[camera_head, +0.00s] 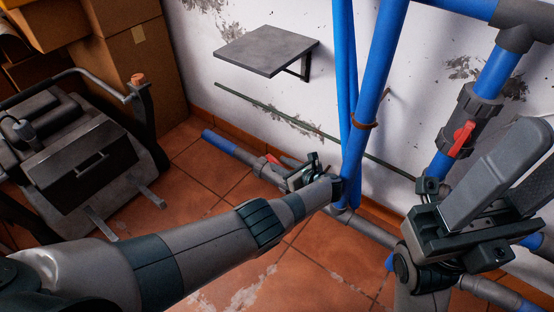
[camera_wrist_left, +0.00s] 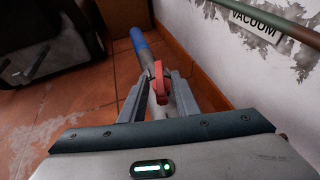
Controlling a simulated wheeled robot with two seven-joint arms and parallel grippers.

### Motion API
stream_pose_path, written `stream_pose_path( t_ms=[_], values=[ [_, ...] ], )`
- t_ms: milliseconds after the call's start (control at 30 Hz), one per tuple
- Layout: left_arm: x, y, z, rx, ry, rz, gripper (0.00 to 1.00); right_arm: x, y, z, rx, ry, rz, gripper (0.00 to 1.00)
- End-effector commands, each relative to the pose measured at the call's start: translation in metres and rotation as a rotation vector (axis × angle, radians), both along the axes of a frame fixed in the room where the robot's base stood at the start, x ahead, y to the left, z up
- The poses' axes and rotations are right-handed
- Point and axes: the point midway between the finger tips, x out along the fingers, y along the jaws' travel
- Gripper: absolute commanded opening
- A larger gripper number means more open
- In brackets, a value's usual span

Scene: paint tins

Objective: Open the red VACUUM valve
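The red valve handle (camera_wrist_left: 161,84) sits on a low pipe along the wall, below the VACUUM label (camera_wrist_left: 255,25). In the head view a bit of this red handle (camera_head: 273,160) shows just past my left gripper (camera_head: 302,174). In the left wrist view my left gripper (camera_wrist_left: 160,98) has its fingers apart, one on each side of the handle. I cannot tell whether either finger touches it. My right gripper (camera_head: 505,165) is raised at the right, empty, with its fingers apart.
Another red valve handle (camera_head: 461,138) is on the blue upright pipe at right. Tall blue pipes (camera_head: 368,95) stand close beside my left gripper. A grey shelf (camera_head: 268,50) is on the wall. A dark wheeled machine (camera_head: 80,155) and cardboard boxes (camera_head: 135,65) are at left.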

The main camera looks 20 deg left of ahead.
Motion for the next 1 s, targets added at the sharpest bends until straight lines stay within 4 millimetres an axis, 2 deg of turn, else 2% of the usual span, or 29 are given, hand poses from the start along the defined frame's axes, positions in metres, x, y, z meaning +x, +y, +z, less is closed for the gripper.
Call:
stream_pose_path(
  t_ms=[33, 333, 1000],
  values=[
    [-0.003, -0.005, 0.007, 0.000, 0.000, -0.001, 0.29, 0.000, -0.003, 0.003, -0.003, 0.010, -0.008, 0.49],
    [-0.018, -0.026, 0.014, 0.001, 0.001, 0.000, 0.29, -0.001, -0.012, -0.004, -0.010, 0.042, -0.040, 0.49],
    [-0.023, -0.029, 0.010, -0.019, -0.004, 0.008, 0.29, -0.001, -0.013, -0.006, -0.011, 0.043, -0.043, 0.49]
  ],
)
